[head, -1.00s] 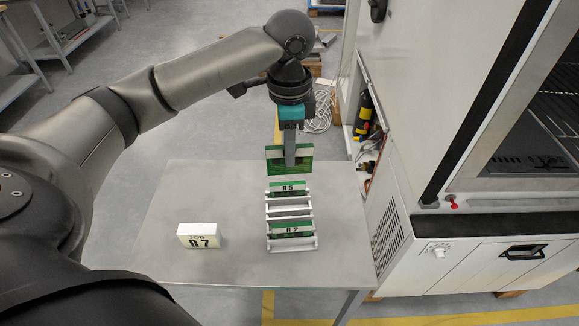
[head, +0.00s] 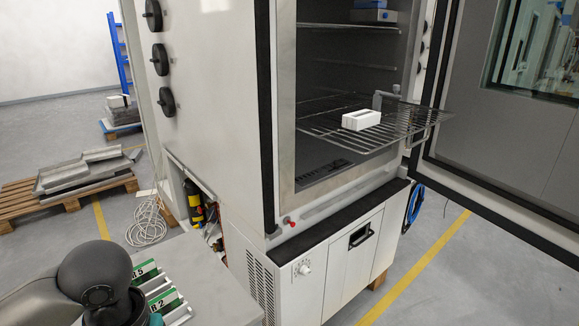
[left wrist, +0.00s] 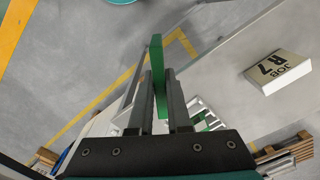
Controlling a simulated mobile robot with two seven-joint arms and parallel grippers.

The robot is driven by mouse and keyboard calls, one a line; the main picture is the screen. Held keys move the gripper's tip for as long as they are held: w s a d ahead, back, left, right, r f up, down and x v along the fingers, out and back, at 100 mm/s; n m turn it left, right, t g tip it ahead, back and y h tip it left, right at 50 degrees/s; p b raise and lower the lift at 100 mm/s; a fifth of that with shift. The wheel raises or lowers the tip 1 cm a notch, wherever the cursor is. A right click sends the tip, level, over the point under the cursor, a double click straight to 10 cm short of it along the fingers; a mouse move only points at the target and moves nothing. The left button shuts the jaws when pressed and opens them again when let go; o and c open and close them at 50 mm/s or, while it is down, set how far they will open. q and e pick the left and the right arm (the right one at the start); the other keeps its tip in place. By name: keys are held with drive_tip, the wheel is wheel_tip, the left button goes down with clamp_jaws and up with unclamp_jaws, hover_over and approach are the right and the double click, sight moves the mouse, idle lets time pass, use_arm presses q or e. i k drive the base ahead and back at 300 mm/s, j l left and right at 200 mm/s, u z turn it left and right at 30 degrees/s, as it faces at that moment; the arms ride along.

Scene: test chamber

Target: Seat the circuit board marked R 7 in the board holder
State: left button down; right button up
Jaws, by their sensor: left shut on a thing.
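A green circuit board (left wrist: 159,85) shows edge-on in the left wrist view, gripped between the two fingers of my left gripper (left wrist: 159,75). Its marking is turned out of sight. In the head view only my left wrist shows at the lower left; the fingers and the board are out of frame. A white block with a slot in its top (head: 361,119), apparently the board holder, sits on the pulled-out wire shelf (head: 395,130) of the open chamber; the slot looks empty. My right gripper is not in view.
A white rack (head: 177,312) with boards marked R 5 and R 2 stands on the grey table (head: 215,285). A JOB R 7 sign (left wrist: 277,71) shows in the left wrist view. The chamber door (head: 500,150) stands open at the right.

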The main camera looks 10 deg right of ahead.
sight(361, 119)
drive_tip(key=i+l, duration=0.15)
drive_tip(key=l, duration=0.25)
drive_tip(key=i+l, duration=0.1)
drive_tip(key=l, duration=0.25)
drive_tip(key=i+l, duration=0.15)
drive_tip(key=l, duration=0.25)
